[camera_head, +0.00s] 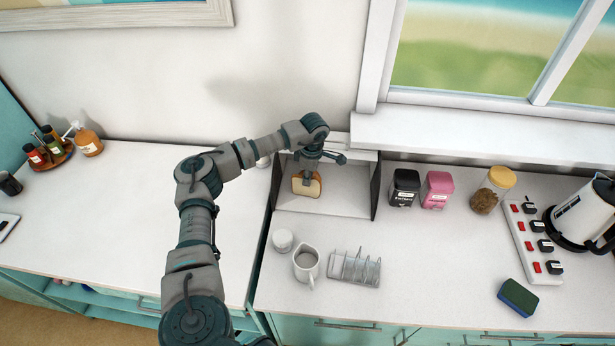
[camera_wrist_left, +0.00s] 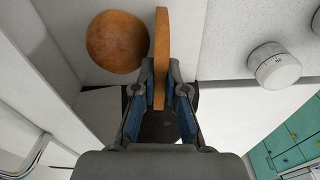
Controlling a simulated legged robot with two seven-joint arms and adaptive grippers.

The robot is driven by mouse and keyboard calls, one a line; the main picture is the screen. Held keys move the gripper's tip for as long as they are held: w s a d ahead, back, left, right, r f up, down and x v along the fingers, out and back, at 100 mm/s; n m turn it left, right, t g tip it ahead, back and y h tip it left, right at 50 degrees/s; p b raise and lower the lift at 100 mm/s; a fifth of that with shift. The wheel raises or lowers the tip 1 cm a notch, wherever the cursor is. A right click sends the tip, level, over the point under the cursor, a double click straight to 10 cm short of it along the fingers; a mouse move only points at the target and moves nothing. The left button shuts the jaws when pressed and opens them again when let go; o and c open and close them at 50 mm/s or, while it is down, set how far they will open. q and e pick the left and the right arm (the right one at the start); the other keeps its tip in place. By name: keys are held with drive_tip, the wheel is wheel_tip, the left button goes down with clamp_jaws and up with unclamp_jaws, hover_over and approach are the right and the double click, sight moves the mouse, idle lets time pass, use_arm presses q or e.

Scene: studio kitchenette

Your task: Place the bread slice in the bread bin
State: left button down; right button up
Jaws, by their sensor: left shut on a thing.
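The bread slice (camera_head: 306,187) is a pale slice with a brown crust, upright between the fingers of my left gripper (camera_head: 311,171). In the left wrist view the slice (camera_wrist_left: 161,55) shows edge-on between the blue-padded fingers (camera_wrist_left: 160,100), which are shut on it. The bread bin (camera_head: 348,196) is an open-fronted box with a light floor and dark side edges, against the wall. The gripper and slice are at the left part of its opening. I cannot tell whether the slice touches the bin floor. My right gripper is not in view.
A round brown bun-like thing (camera_wrist_left: 118,42) is beside the slice. A white round timer-like thing (camera_head: 283,240), a jug (camera_head: 306,264) and a toast rack (camera_head: 355,268) stand before the bin. Black (camera_head: 404,187) and pink (camera_head: 437,190) canisters stand right of it.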

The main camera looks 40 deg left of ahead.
use_arm(q)
drive_tip(key=shift+f, duration=0.15)
drive_tip(key=c, duration=1.2)
unclamp_jaws()
drive_tip(key=shift+a, duration=0.1)
drive_tip(key=r, duration=0.8)
drive_tip(key=d+r, duration=0.1)
drive_tip(key=r, duration=0.3)
drive_tip(key=shift+w+r+b, duration=0.1)
drive_tip(key=shift+w+b, duration=0.1)
drive_tip(key=shift+b, duration=0.15)
